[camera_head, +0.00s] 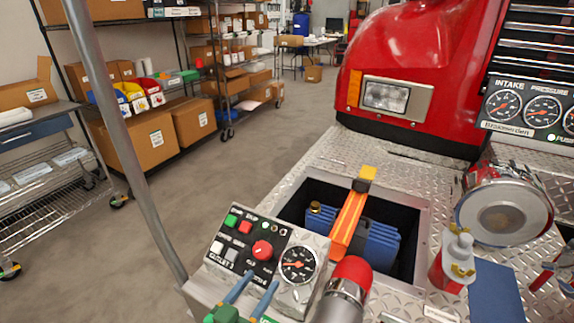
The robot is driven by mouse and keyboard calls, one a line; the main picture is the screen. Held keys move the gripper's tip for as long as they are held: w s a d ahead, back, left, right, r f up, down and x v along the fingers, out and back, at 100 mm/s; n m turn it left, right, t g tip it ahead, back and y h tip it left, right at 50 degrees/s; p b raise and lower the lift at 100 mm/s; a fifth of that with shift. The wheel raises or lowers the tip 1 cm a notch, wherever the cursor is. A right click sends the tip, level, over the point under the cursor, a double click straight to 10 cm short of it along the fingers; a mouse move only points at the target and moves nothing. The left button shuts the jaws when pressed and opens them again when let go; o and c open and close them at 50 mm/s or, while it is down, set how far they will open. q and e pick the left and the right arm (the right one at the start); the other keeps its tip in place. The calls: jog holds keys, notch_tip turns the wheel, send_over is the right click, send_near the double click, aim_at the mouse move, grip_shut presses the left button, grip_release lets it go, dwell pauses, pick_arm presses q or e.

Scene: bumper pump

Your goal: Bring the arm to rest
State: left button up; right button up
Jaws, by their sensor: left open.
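My left gripper (263,279) shows at the bottom edge, left of centre. Its two blue fingers stand apart with nothing visible between them, and only part of its green body is in the picture. The fingertips are in front of the lower part of the control panel (229,254); whether they touch it I cannot tell. The rest of my left arm is out of view. My right gripper is not in view.
A gauge (298,264) and a red-tipped cylinder (349,273) are close right. Behind is an open well with a blue ribbed object (379,246) and an orange strap (349,215). A grey pole (128,150) rises left. A red-and-white bottle (451,262) stands right.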

pick_arm(q)
jog(key=s+d+f+g, duration=0.1)
jog(key=s+f+m+g, duration=0.1)
jog(key=s+g, duration=0.1)
jog(key=shift+s+d+f, duration=0.1)
jog(key=shift+d+f, duration=0.25)
jog(key=shift+d, duration=0.05)
jog(key=s+a+f+n+g+y, duration=0.1)
jog(key=s+a+f+g+y, duration=0.3)
jog(key=s, duration=0.4)
jog(key=s+a+f+n+g+y, duration=0.1)
jog(key=s+a+f+g+y, duration=0.1)
jog(key=s+a+f+g, duration=0.45)
jog(key=s+d+f, duration=0.1)
jog(key=s+f, duration=0.1)
jog(key=f, duration=0.5)
jog(key=s+d+f, duration=0.1)
jog(key=s+f, duration=0.2)
jog(key=f, duration=0.5)
jog(key=s+a+f, duration=0.2)
jog(key=s+f, duration=0.6)
jog(key=s, duration=0.2)
jog(key=shift+s+a+f+m+g, duration=0.15)
jog(key=shift+s+m+g, duration=0.2)
jog(key=shift+g, duration=0.1)
